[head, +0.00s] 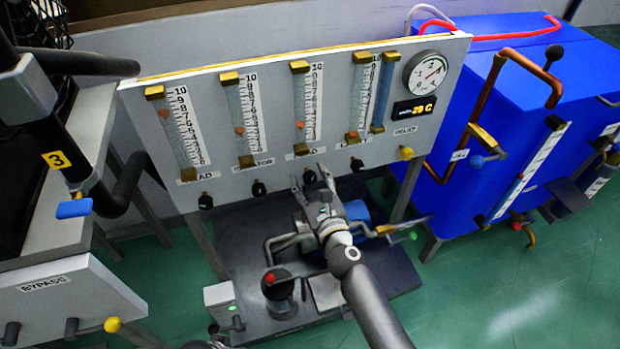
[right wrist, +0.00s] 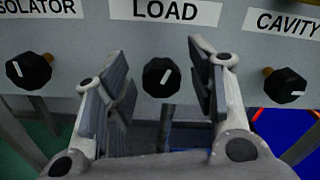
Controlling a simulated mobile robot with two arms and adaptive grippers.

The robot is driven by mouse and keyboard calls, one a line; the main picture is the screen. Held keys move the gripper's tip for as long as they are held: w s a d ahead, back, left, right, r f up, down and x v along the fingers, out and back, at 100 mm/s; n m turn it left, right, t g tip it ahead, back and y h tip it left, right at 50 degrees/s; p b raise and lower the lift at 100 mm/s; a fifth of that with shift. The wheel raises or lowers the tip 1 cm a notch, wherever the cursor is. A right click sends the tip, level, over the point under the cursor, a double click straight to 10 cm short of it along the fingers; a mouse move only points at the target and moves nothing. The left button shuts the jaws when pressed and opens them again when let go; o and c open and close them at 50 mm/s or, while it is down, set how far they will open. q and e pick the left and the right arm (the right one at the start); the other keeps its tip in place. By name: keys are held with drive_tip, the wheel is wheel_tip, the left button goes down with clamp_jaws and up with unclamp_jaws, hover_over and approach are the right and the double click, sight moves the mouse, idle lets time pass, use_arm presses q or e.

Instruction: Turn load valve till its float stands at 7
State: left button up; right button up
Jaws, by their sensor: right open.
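The load valve is a black knob with a white pointer line (right wrist: 161,77) under the LOAD label (right wrist: 165,11) in the right wrist view. Its line tilts slightly right of upright. In the head view the knob (head: 309,176) sits below the third tube (head: 303,95), whose red float (head: 300,124) is in the lower part of the scale; the exact reading is too small to tell. My right gripper (right wrist: 160,85) is open, with a finger on each side of the knob and visible gaps between. My left gripper is not in view.
The isolator knob (right wrist: 29,71) and cavity knob (right wrist: 285,84) flank the load knob, outside my fingers. Below the panel (head: 225,85) are pipes and a pump with a red-topped black part (head: 277,285). A blue tank (head: 470,110) stands at the right.

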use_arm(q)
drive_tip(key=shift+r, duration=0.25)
use_arm(e)
drive_tip(key=shift+w+a, duration=0.15)
drive_tip(key=shift+w, duration=0.25)
drive_tip(key=c, duration=1)
